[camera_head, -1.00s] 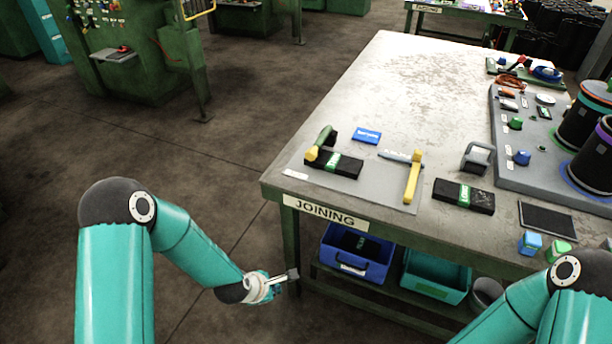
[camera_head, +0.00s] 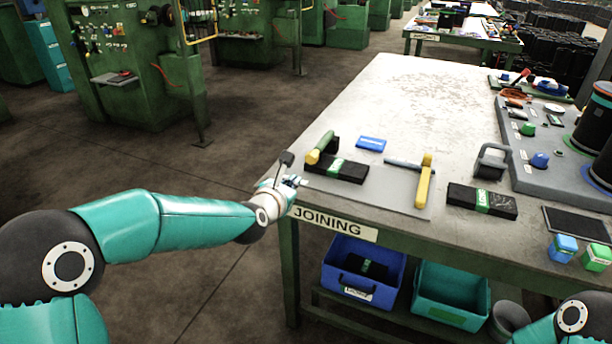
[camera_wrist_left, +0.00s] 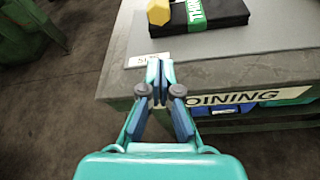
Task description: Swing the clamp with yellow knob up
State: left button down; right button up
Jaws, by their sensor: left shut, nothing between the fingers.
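The clamp (camera_head: 322,147) lies at the left of the grey mat on the bench, with a green lever and a yellow knob (camera_head: 313,157) at its near end. A black sleeve pack with a green band (camera_head: 338,167) is beside and under it. In the left wrist view the yellow knob (camera_wrist_left: 158,12) shows at the top edge, next to the black pack (camera_wrist_left: 214,14). My left gripper (camera_head: 297,181) is at the bench's left front corner, short of the knob and touching nothing that I can see. In the left wrist view its fingers (camera_wrist_left: 160,68) are shut and empty. My right gripper is out of view.
A yellow-handled tool (camera_head: 424,182) lies on the right of the grey mat (camera_head: 390,196). A second black pack (camera_head: 483,200) and a grey clamp-like block (camera_head: 492,160) are further right. Blue (camera_head: 340,262) and teal bins (camera_head: 428,283) stand under the bench edge. The bench's far middle is clear.

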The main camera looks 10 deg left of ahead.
pick_arm(q)
jog(key=p+x, duration=0.2)
jog(key=x, duration=0.8)
dwell(0.4)
